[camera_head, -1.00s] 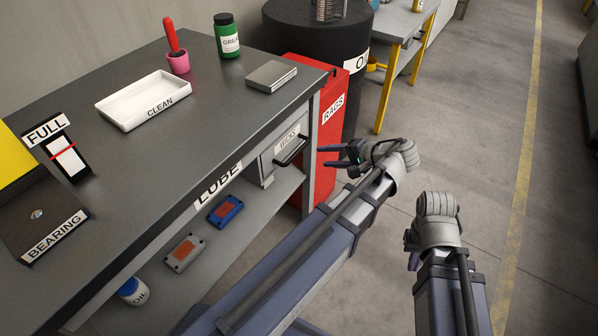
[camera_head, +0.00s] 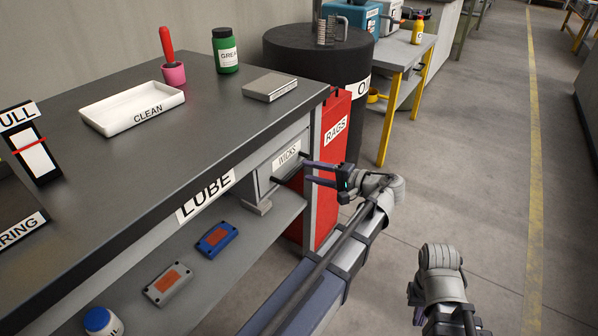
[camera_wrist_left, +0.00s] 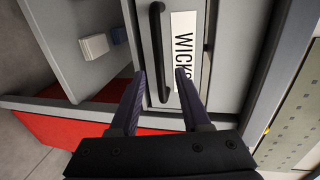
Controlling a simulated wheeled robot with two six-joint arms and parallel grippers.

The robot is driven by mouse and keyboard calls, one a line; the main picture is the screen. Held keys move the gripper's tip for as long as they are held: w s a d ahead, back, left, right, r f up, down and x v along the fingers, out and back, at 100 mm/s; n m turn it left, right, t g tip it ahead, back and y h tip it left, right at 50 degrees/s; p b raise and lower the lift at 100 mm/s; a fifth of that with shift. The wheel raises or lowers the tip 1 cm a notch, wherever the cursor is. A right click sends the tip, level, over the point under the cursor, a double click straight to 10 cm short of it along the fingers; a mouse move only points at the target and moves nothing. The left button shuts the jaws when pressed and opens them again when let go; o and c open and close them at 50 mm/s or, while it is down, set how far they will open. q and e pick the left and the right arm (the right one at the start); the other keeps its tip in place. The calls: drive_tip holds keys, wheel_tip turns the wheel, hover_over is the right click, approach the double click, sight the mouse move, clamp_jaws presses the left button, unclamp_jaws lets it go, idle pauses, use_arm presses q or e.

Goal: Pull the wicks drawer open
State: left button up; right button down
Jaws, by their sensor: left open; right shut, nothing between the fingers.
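The wicks drawer (camera_head: 271,166) sits under the right end of the bench top, with a white WICKS label. It looks shut. Its black bar handle (camera_wrist_left: 158,50) runs up the left wrist view, beside the label (camera_wrist_left: 184,55). My left gripper (camera_head: 308,171) is open in front of the drawer. In the left wrist view its fingers (camera_wrist_left: 159,82) lie on either side of the handle's near end; I cannot tell whether they touch it. My right gripper (camera_head: 415,304) is low at the lower right, shut and away from the bench, partly hidden by its wrist.
The red RAGS bin (camera_head: 333,130) stands right beside the drawer, close to my left gripper. A black drum (camera_head: 318,60) is behind it. Open floor lies to the right.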

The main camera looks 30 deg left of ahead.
sight(301, 169)
use_arm(q)
drive_tip(key=shift+b+x, duration=0.4)
drive_tip(key=shift+x, duration=2.1)
drive_tip(key=shift+c, duration=0.3)
clamp_jaws()
